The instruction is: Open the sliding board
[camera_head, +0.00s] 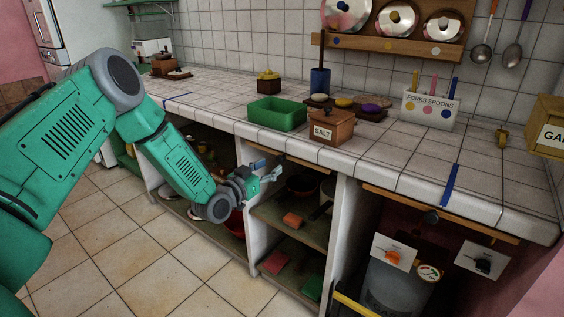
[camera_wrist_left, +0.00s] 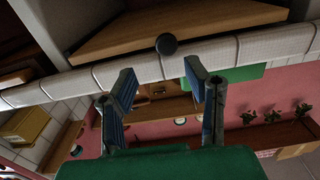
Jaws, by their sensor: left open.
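A wooden sliding board (camera_head: 300,162) sits under the counter's front edge, close to my left gripper (camera_head: 266,173). In the left wrist view the board (camera_wrist_left: 200,20) shows its light-brown face, with a round black knob (camera_wrist_left: 167,44) at its edge. My left gripper (camera_wrist_left: 163,88) is open and empty there, its two fingers apart and the knob beyond the gap between them. The fingers do not appear to touch the knob. Another wooden board (camera_head: 385,199) with a dark knob (camera_head: 431,216) is under the counter farther right. My right gripper is not in view.
The tiled counter edge (camera_head: 375,177) runs just above the boards. Open shelves below hold an orange block (camera_head: 293,220) and other items. A green bin (camera_head: 277,114) and a salt box (camera_head: 331,127) stand on the counter. The floor (camera_head: 150,245) in front is clear.

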